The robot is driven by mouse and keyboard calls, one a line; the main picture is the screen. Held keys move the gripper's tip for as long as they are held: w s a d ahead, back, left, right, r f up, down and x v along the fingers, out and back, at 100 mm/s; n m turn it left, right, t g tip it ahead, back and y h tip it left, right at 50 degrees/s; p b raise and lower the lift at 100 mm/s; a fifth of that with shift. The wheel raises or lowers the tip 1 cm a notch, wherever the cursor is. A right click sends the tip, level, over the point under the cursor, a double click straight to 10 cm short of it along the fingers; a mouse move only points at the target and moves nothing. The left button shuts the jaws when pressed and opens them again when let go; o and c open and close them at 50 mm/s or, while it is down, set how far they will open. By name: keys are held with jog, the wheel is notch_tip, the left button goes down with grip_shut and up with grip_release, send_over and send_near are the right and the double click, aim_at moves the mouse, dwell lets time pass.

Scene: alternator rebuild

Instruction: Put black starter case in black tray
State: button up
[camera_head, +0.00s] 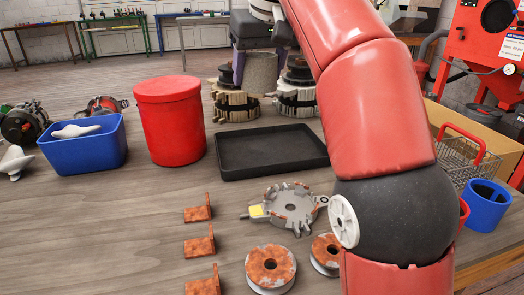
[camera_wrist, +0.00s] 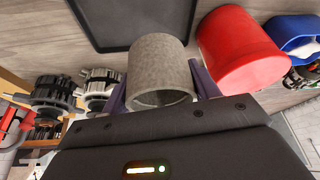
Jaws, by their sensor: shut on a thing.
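My gripper (camera_wrist: 160,88) is shut on a grey, speckled hollow cylinder (camera_wrist: 162,65), which I take to be the starter case; it looks grey rather than black. Its purple fingers press on either side of it. In the head view the cylinder (camera_head: 261,74) hangs beneath the wrist, beyond the far edge of the black tray. The black tray (camera_head: 270,150) lies flat and empty on the wooden table. In the wrist view the tray (camera_wrist: 112,20) shows at the top, just past the cylinder. My arm hides part of the table's right side.
A red lidded bin (camera_head: 170,122) stands left of the tray, with a blue bin (camera_head: 85,153) beyond. Stacked alternator parts (camera_head: 234,103) stand behind the tray. A metal housing (camera_head: 288,207), rusty brackets (camera_head: 200,246) and rusty rings (camera_head: 270,268) lie in front. A wire basket (camera_head: 465,160) is right.

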notch_tip(320, 180, down, 16)
jog(key=b, duration=0.7)
jog(key=shift+r, duration=0.1)
jog(key=o, duration=1.6)
jog(key=shift+o, duration=0.2)
jog(key=p+v, duration=0.4)
jog(key=v, duration=0.8)
